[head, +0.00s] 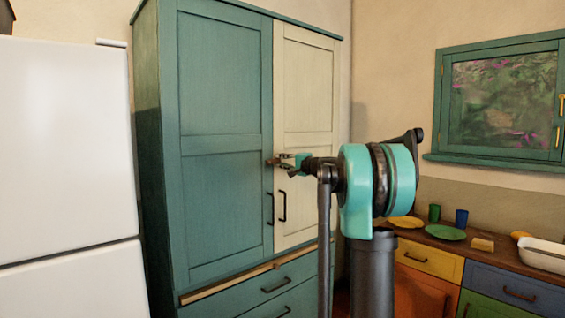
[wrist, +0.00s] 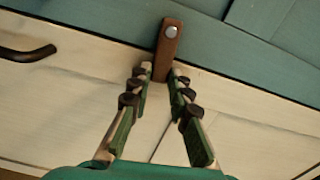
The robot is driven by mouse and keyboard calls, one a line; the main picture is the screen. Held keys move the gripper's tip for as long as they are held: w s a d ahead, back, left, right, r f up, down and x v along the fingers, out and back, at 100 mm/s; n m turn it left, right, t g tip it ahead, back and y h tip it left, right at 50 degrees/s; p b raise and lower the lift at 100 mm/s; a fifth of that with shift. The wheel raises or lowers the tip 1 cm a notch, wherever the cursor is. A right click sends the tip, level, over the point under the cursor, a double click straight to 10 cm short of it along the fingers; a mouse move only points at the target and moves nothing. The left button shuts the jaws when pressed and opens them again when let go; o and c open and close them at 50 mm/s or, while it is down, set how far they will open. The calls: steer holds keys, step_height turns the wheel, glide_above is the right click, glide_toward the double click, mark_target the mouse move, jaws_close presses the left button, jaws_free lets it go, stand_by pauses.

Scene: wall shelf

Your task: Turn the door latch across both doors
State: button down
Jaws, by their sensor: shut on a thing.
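The cabinet has a teal left door (head: 222,130) and a cream right door (head: 305,100), both closed. The latch (wrist: 168,45) is a small brown wooden bar with a screw on the teal door. Its free end crosses the seam onto the cream door and lies between my fingertips. In the head view the latch (head: 270,162) shows as a small brown spot near the seam. My gripper (wrist: 160,78) is shut on the latch's free end; in the head view my gripper (head: 283,161) reaches it from the right. The fingertips partly hide that end.
Dark handles, one on the teal door (head: 270,208) and one on the cream door (head: 283,206), hang below the latch. Drawers (head: 265,300) lie underneath. A white fridge (head: 65,150) stands left. A counter with plates and cups (head: 461,218) is right, under a window (head: 505,95).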

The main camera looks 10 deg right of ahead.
steer(key=c, duration=1.4)
jaws_free()
steer(key=v, duration=1.2)
